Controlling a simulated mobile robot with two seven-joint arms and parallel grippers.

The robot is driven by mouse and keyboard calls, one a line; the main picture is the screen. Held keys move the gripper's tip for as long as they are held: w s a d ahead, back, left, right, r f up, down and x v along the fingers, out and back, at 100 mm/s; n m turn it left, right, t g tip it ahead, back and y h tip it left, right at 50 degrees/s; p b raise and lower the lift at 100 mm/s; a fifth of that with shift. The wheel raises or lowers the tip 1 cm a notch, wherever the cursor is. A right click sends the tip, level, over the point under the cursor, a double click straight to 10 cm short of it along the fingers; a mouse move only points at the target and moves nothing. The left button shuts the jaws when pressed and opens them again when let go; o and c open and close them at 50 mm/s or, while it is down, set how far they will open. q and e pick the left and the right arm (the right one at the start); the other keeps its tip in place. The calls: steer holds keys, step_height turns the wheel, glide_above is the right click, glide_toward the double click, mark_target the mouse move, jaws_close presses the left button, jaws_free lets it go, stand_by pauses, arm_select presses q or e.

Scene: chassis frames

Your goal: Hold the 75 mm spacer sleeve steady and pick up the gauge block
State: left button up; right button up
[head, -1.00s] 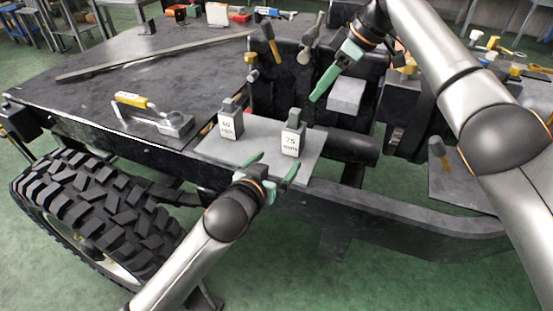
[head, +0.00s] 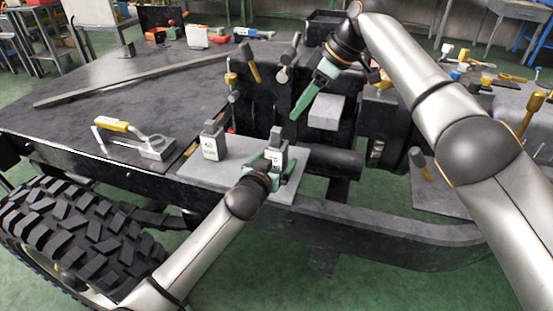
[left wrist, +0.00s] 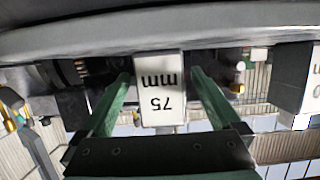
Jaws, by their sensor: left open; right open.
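The 75 mm spacer sleeve (head: 277,153) stands upright on a light grey plate (head: 236,174). A narrower dark grey piece (head: 277,134), apparently the gauge block, rises from its top. My left gripper (head: 270,165) is open around the sleeve's lower part. In the left wrist view the sleeve's label (left wrist: 160,92) appears upside down between the two green fingers (left wrist: 160,76), with narrow gaps visible on both sides. My right gripper (head: 296,113) is open and empty, up and right of the sleeve; its fingers overlap in the head view.
A 40 mm sleeve (head: 213,145) with a similar top piece stands left on the plate. A yellow-handled clamp (head: 135,140) lies further left. A pale grey block (head: 326,111) is behind, near upright hammer-like tools. A black chassis rail (head: 400,226) runs along the front.

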arm_select(q)
steer(key=shift+w+d+f, duration=0.15)
steer(key=shift+w+d, duration=0.05)
steer(key=shift+w, duration=0.35)
jaws_close()
stand_by(0.6)
stand_by(0.4)
